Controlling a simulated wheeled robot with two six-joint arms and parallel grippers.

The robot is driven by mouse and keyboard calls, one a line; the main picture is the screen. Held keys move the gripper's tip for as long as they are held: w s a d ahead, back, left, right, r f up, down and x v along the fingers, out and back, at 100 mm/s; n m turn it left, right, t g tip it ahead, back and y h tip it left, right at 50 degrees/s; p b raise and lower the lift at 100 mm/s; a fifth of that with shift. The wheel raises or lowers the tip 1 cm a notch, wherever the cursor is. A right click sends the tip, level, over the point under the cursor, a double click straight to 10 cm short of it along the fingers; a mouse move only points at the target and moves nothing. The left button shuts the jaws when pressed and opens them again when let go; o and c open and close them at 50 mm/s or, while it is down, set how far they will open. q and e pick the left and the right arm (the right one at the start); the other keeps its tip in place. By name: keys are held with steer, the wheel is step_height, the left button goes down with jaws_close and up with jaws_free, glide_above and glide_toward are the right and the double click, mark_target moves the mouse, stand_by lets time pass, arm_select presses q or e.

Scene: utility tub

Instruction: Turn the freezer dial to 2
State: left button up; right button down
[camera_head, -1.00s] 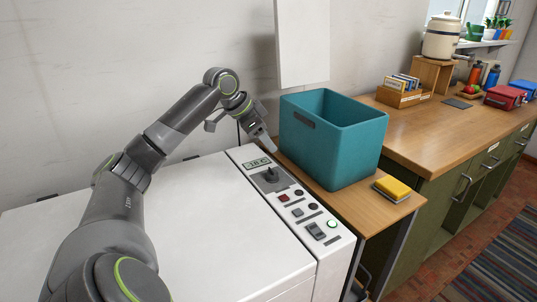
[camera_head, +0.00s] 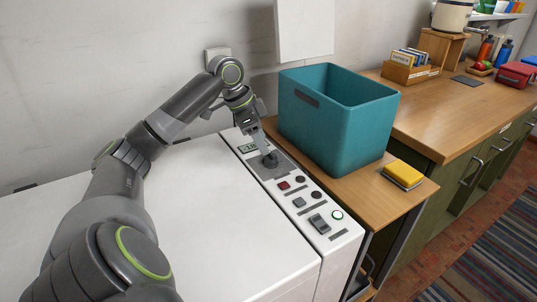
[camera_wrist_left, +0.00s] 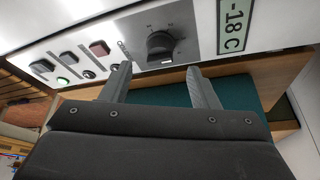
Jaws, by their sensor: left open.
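The freezer dial (camera_head: 270,161) is a dark knob on a grey plate on the white freezer's control panel. In the left wrist view the dial (camera_wrist_left: 160,44) shows beyond the fingertips, with small marks around it too small to read. My left gripper (camera_head: 264,151) is open and points down at the dial, very close to it. In the left wrist view the gripper (camera_wrist_left: 158,70) has its two fingers apart, one toward each side of the dial, with nothing between them. Whether they touch the dial cannot be told. My right gripper is not in view.
A display (camera_wrist_left: 236,24) beside the dial reads -18 C. Several buttons and a rocker switch (camera_head: 319,223) lie along the panel. A teal tub (camera_head: 345,130) stands close to the panel on a wooden top, with a yellow sponge (camera_head: 403,172). The freezer lid (camera_head: 190,220) is clear.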

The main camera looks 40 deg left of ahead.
mark_target(269, 157)
arm_select(q)
steer(key=x, duration=0.4)
steer(key=shift+f, duration=0.25)
steer(key=shift+w+d+f, duration=0.2)
steer(key=shift+w+f, duration=0.05)
steer(key=shift+f, duration=0.3)
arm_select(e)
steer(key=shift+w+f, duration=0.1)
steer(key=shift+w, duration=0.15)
